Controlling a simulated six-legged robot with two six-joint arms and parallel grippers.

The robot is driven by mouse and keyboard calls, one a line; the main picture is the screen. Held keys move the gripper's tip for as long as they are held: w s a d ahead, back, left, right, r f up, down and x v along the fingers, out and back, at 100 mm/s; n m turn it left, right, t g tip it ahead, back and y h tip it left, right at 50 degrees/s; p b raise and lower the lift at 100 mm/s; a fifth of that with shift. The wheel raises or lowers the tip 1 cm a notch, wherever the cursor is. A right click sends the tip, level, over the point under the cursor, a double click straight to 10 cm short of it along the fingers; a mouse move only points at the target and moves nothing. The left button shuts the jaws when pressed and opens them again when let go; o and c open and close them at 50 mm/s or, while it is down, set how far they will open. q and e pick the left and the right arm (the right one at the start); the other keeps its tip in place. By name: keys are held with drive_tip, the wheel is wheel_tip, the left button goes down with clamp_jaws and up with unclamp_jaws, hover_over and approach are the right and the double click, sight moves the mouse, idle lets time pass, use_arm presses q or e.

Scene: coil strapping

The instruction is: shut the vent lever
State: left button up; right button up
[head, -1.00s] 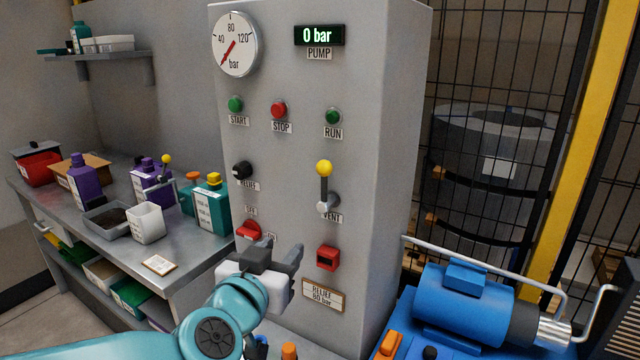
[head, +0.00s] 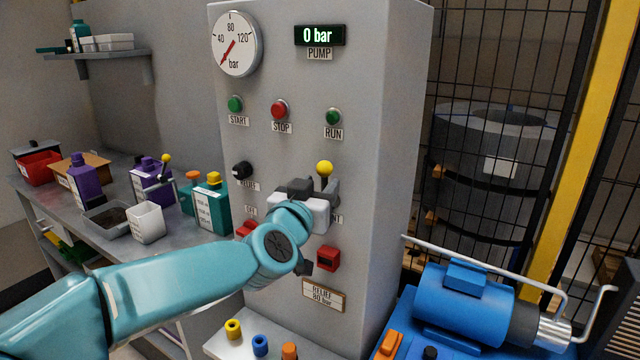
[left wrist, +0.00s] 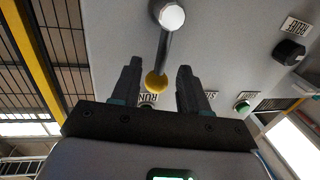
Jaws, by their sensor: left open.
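The vent lever has a yellow ball knob (head: 324,168) and stands upright on the grey panel. In the head view its arm and pivot are mostly hidden behind my left gripper (head: 316,187). In the left wrist view, which looks upside down, the dark lever arm (left wrist: 163,52) runs from a silver pivot (left wrist: 172,17) to the yellow knob (left wrist: 156,82). My left gripper (left wrist: 158,68) is open, with the knob showing between its two fingers and a gap on each side. I cannot tell whether either finger touches it. My right gripper is in no view.
The grey panel (head: 385,120) carries a gauge (head: 234,44), a pump display (head: 319,35) reading 0 bar, buttons, a black knob (head: 242,170) and a red fitting (head: 328,258) below the lever. A blue motor (head: 465,300) stands right, a bench with bottles left.

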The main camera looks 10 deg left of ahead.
use_arm(q)
drive_tip(key=shift+w+d, duration=0.1)
drive_tip(key=shift+w, duration=0.5)
clamp_jaws()
drive_tip(key=shift+r, duration=0.15)
